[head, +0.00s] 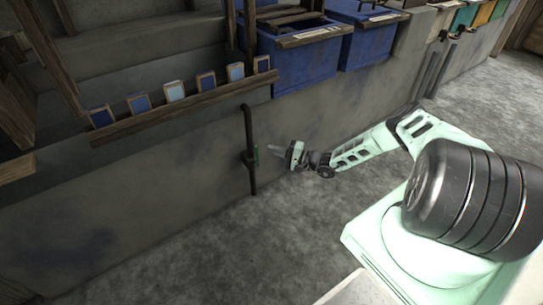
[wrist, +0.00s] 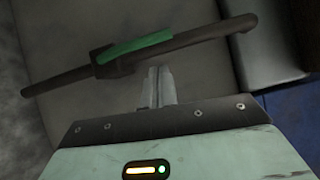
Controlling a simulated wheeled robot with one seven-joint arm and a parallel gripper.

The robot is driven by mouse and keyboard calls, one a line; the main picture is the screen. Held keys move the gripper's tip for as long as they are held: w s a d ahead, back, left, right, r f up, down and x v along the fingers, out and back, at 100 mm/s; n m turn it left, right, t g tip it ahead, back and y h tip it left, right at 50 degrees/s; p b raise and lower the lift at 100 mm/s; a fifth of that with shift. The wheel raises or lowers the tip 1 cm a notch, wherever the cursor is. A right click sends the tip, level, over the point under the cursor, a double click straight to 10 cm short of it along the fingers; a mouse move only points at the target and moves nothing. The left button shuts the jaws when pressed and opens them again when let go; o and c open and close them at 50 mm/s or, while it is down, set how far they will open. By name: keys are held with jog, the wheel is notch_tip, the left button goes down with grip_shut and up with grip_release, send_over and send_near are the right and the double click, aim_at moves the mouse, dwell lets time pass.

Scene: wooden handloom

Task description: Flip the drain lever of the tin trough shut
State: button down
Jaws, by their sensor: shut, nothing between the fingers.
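A dark drain pipe (head: 249,130) runs down the front of the grey wall in the head view. A small green lever (head: 257,155) sits on its lower part. In the wrist view the pipe (wrist: 200,36) crosses slantwise, and the green lever (wrist: 138,47) lies roughly along it, beside a dark valve body. My gripper (head: 275,148) is just right of the lever, pointing at the pipe. In the wrist view its fingertips (wrist: 158,72) are together and empty, close below the lever; I cannot tell whether they touch it. Which vessel is the tin trough is unclear.
A wooden ledge (head: 180,115) with several blue-toned cards runs along the wall left of the pipe. Blue tubs (head: 300,65) stand above and right. The grey floor (head: 270,240) below the pipe is clear.

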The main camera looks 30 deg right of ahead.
jog(key=p+v, duration=0.2)
jog(key=v, duration=0.8)
jog(key=shift+d, duration=0.35)
jog(key=shift+r, duration=0.1)
